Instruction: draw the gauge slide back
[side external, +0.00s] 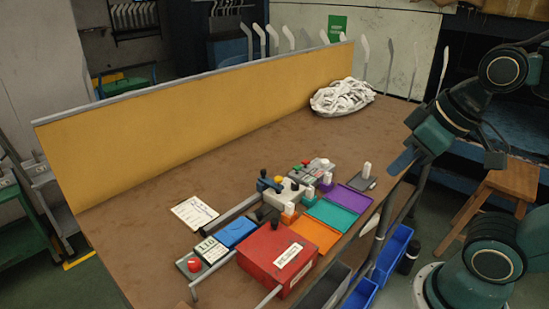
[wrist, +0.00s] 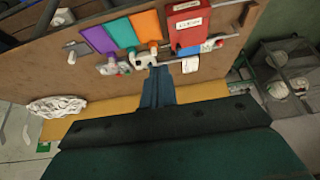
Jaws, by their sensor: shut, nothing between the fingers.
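A grey metal rail (side external: 225,213) runs along the bench beside the red box, and a dark block (side external: 266,213) sits near its far end. A small pale machine with black, yellow and red knobs (side external: 290,190) stands next to it. I cannot tell for certain which part is the gauge slide.
A red box (side external: 262,250) and orange, teal (side external: 332,216) and purple trays line the near edge. A blue block, a display box and a red button (side external: 194,265) stand left. White socks (side external: 342,96) lie heaped at the back. A yellow wall (side external: 200,120) bounds the bench.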

